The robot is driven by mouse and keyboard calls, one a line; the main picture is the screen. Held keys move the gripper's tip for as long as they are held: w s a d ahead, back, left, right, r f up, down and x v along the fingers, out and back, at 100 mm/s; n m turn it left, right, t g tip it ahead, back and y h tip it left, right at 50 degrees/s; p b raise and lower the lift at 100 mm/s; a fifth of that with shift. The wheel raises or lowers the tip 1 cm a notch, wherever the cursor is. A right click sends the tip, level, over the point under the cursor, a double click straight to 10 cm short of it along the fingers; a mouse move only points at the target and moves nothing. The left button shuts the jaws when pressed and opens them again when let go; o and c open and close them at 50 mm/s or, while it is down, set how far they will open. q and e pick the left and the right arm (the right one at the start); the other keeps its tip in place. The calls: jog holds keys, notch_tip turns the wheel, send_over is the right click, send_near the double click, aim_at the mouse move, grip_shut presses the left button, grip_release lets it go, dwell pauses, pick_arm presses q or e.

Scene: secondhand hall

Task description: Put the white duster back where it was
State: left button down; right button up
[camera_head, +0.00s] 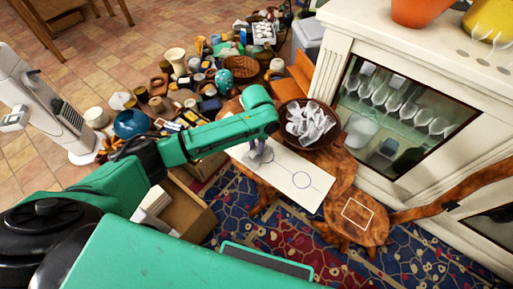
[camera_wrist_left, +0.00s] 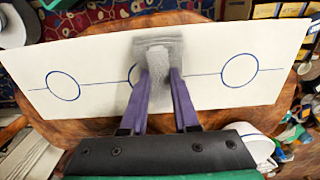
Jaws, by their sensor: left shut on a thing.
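The white duster (camera_wrist_left: 157,66) shows in the left wrist view as a small pale, fuzzy-looking block with a grey patch around it. My left gripper (camera_wrist_left: 160,84) is shut on it, with a purple finger on either side. It is over the middle circle of a white board (camera_wrist_left: 100,77) marked with three blue circles on a line; whether it touches the board I cannot tell. In the head view my left gripper (camera_head: 258,153) is over the board (camera_head: 312,199), and the duster is mostly hidden there. My right gripper is not in view.
The board lies on a wooden table (camera_head: 341,170). A dark bowl of crumpled clear pieces (camera_head: 309,123) stands behind it. A small wooden stool (camera_head: 372,235) bears a white rectangle outline. A white cabinet (camera_head: 400,55) stands right. Clutter covers the floor behind; a cardboard box (camera_head: 195,213) is nearer.

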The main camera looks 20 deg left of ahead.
pick_arm(q)
jog(key=c, duration=0.7)
grip_release()
jog(key=shift+o, duration=0.2)
notch_tip(320, 180, up, 12)
jog(key=p, duration=0.2)
